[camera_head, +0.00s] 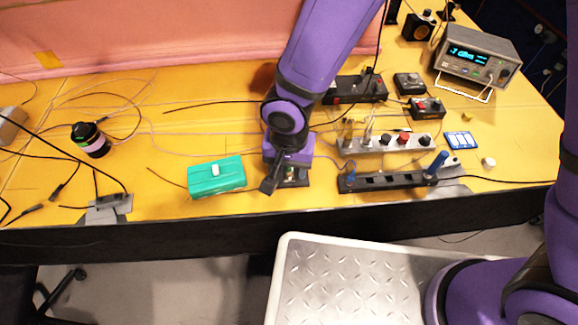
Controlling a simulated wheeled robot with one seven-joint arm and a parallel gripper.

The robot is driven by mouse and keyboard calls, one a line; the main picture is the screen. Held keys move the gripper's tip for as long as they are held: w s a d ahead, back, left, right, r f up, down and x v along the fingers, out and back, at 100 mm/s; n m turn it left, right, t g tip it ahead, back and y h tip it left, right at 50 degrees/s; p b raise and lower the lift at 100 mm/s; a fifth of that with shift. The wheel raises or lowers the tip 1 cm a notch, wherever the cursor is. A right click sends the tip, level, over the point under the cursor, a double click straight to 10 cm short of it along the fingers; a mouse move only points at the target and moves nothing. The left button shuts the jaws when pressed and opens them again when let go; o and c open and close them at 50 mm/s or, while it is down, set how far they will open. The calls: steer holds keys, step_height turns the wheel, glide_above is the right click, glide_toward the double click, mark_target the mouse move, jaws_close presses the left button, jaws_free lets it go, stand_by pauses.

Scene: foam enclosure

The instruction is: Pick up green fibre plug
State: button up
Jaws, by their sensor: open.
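My gripper (284,180) points down at the front part of the yellow table, just right of the teal box. Its dark finger shows at the lower left, and its jaws are open. A small pale-green piece (291,171), which may be the green fibre plug, shows right by the fingers, over a small dark base (294,183). My wrist hides part of it. I cannot tell whether the fingers touch it or stand around it.
A teal box (216,178) stands close on the left. A black slotted block (385,182) with blue plugs and a grey knobbed strip (390,144) lie to the right. A display instrument (478,60) stands at back right. Loose cables cross the left side. The table's front edge (200,236) is near.

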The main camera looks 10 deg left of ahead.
steer(key=shift+c, duration=0.2)
jaws_close()
steer(key=shift+r, duration=0.1)
